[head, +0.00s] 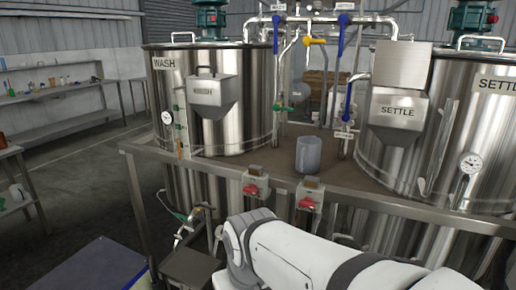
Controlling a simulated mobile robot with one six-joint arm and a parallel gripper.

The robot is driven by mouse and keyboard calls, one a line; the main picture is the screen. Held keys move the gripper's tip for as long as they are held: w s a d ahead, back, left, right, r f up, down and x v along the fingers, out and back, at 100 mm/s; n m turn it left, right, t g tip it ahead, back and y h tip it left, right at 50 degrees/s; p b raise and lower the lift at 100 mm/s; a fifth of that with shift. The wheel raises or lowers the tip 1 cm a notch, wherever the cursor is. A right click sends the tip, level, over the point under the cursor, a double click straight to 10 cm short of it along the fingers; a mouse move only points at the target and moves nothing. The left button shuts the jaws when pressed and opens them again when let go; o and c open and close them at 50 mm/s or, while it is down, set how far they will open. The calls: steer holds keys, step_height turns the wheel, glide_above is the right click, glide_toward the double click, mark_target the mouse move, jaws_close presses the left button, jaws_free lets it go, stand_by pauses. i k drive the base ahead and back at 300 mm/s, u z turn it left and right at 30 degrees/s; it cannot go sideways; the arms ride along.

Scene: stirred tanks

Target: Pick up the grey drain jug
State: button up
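The grey drain jug (309,155) stands upright on the brown deck between the two steel tanks, near the deck's front rail. Nothing covers it from this side, and its handle is hard to make out. My white arm reaches in from the lower right and ends in a bent joint below the deck edge, in front of and lower than the jug. My gripper cannot be made out in the head view, so its fingers and anything in them are not shown.
The WASH tank (225,125) stands left of the jug and the SETTLE tank (458,140) right. Metal rail (235,172) runs along the deck front, with red-handled fittings (307,204) below the jug. Blue-handled valves (347,103) and pipes rise behind. Open floor lies left.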

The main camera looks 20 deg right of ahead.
mark_target(309, 149)
steer(key=z, duration=0.4)
steer(key=i, duration=0.75)
steer(key=z, duration=0.4)
steer(key=k, duration=0.9)
steer(key=z, duration=0.15)
steer(key=i, duration=0.65)
